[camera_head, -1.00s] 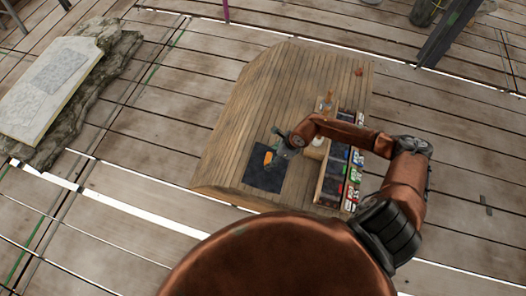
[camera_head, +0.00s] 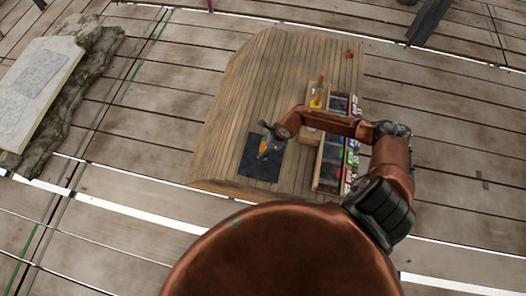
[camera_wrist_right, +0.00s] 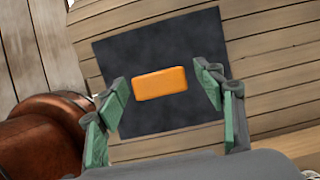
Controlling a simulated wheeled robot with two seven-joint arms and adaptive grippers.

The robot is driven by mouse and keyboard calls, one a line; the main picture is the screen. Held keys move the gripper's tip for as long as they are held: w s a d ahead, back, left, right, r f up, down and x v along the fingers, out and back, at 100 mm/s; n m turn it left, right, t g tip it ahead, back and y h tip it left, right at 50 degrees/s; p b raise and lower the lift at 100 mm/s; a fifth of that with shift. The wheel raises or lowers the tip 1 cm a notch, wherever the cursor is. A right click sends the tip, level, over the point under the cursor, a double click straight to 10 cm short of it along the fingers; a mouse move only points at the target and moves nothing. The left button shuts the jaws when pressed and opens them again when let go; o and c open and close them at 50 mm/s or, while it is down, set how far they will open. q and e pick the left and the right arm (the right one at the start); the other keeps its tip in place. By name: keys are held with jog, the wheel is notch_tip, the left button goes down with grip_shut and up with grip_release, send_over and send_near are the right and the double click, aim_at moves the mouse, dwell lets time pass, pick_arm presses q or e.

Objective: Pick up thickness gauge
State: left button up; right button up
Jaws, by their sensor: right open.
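The thickness gauge appears to be the small orange block lying flat on a dark square mat (camera_head: 252,168). In the right wrist view the orange thickness gauge (camera_wrist_right: 160,83) shows whole, on the dark mat (camera_wrist_right: 150,48). My right gripper (camera_wrist_right: 163,90) is open, its green-padded fingers on either side of the block in the picture. No contact shows, and the height left between them is hard to tell. In the head view my right gripper (camera_head: 265,142) is over the mat and partly hides the block. My left gripper is not in view.
The mat lies on a wooden table (camera_head: 230,110). A compartmented wooden box (camera_head: 328,178) with coloured items stands to the right, under my right arm. A small red thing (camera_head: 349,54) lies at the far end. A stone slab (camera_head: 40,85) is at far left.

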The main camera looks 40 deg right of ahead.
jog(key=c, duration=1.5)
